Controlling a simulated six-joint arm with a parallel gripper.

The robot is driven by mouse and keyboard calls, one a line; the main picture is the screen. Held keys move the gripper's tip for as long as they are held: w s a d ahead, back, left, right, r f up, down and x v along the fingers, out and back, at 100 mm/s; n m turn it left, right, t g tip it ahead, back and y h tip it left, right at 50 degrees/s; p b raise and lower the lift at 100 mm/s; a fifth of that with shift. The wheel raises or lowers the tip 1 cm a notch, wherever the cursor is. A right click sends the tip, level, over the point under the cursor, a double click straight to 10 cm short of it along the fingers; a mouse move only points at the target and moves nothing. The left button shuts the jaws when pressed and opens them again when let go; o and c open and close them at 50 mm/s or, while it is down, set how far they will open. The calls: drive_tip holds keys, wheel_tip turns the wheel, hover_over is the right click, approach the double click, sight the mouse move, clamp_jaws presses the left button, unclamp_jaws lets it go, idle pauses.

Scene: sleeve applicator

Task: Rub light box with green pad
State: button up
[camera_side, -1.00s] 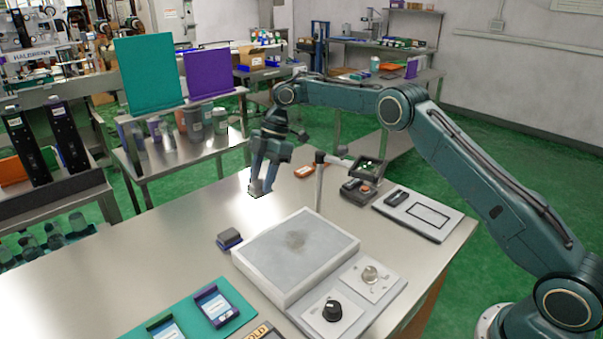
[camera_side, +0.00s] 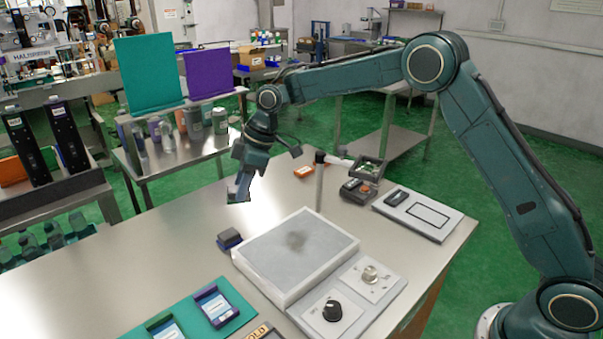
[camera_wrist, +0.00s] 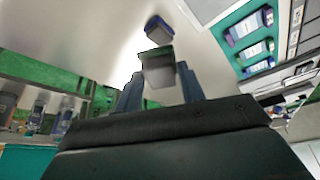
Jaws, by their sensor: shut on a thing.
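My gripper (camera_side: 242,184) is shut on a small grey block with a green edge, which looks like the green pad (camera_wrist: 158,66). The gripper holds the pad above the table, behind and left of the light box and apart from it. In the side view the pad's green part is hard to make out. A corner of the light box (camera_wrist: 205,8) shows at the top of the wrist view.
A grey-topped pad with a blue base (camera_side: 229,239) lies on the table left of the light box; the wrist view shows it too (camera_wrist: 158,30). A teal mat (camera_side: 188,313) with labelled items lies in front. A thin post (camera_side: 319,186) stands behind the light box. The table's left side is clear.

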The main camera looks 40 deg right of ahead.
drive_tip(key=s+d+m+t+h, duration=0.2)
drive_tip(key=s+d+m+h, duration=0.1)
drive_tip(key=s+m, duration=0.8)
drive_tip(key=s, duration=0.3)
drive_tip(key=shift+m+h, duration=0.4)
